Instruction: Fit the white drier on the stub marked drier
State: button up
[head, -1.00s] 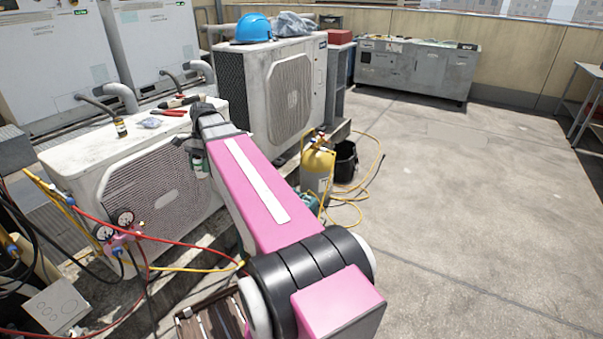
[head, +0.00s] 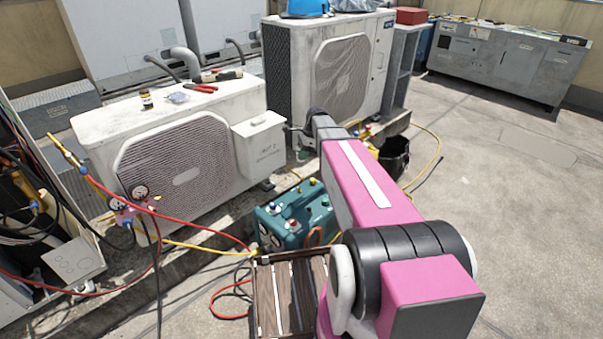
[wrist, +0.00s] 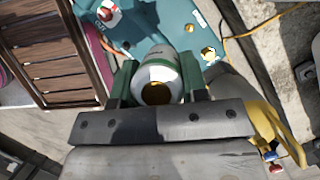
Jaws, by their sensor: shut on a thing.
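My gripper (wrist: 157,72) shows in the wrist view, with a green finger on each side of a white, rounded cylinder, the drier (wrist: 158,68). It is shut on the drier, whose near end shows a round copper-coloured opening. The drier is held above the ground area, with a teal unit behind it in that view. In the head view my pink arm hides the gripper and the drier. I cannot make out a stub marked drier in either view.
The teal unit (head: 290,222) stands beside a slatted wooden crate (head: 283,290). A white condenser (head: 105,130) carries red pliers (head: 203,88) and a small bottle. Gauges (head: 140,193) with red and yellow hoses hang at left. A black bucket (head: 394,158) stands behind my arm. Open floor lies right.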

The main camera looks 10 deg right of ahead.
jog(key=shift+w+d+f+m+t, duration=0.1)
jog(key=shift+w+f+m+t, duration=0.6)
jog(key=shift+f, duration=2.75)
jog(key=shift+w+d+f+m+g, duration=0.1)
jog(key=shift+w+f+m, duration=1.2)
jog(key=shift+f, duration=2.2)
jog(key=shift+w+d+f+m+t, duration=0.1)
jog(key=shift+w+f+m+t, duration=0.6)
jog(key=shift+f, duration=2.75)
jog(key=shift+w+f+g, duration=0.15)
jog(key=shift+w+f, duration=0.1)
jog(key=shift+f, duration=0.45)
jog(key=shift+w+f+g, duration=0.15)
jog(key=shift+w+f, duration=0.1)
jog(key=shift+f, duration=0.4)
jog(key=o, duration=1.1)
jog(key=shift+r, duration=0.15)
notch_tip(320, 180, up, 7)
jog(key=shift+r, duration=0.15)
